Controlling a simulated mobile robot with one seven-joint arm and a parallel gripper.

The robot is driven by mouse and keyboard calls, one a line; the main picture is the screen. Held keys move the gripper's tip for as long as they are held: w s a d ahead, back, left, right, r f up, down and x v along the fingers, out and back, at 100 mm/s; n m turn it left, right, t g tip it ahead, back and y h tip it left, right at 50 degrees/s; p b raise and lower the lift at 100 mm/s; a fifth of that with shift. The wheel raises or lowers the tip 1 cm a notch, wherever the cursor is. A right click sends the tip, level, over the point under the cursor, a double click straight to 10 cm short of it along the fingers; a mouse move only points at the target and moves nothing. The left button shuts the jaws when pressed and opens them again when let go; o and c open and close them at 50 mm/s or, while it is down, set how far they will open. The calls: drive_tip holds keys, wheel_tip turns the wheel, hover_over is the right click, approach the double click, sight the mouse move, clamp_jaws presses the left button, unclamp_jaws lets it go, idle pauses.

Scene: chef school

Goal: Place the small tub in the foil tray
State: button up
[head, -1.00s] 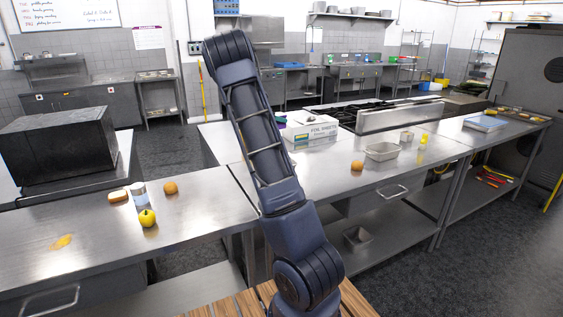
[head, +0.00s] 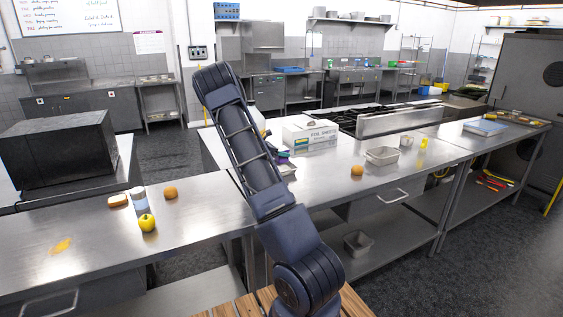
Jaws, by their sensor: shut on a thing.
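The foil tray (head: 382,157) is a shallow, silver, open tray on the right part of the long steel counter; it looks empty. A small pale tub-like container (head: 406,140) stands just behind and right of it, too small to identify surely. My arm rises through the middle of the head view and bends at the top. My gripper cannot be made out, and the arm hides whatever lies behind it. A small dark and purple shape (head: 281,161) shows at the arm's right edge; I cannot tell what it is.
A white box (head: 311,131) stands left of the tray, and an orange round item (head: 357,170) lies in front. A yellow item (head: 424,143) is at right. A yellow apple (head: 147,222), a jar (head: 138,199) and buns are on the left counter. A stove (head: 365,118) is behind.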

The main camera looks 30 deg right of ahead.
sight(281, 160)
drive_tip(key=shift+f, duration=2.25)
drive_tip(key=shift+f, duration=0.1)
drive_tip(key=o, duration=1.1)
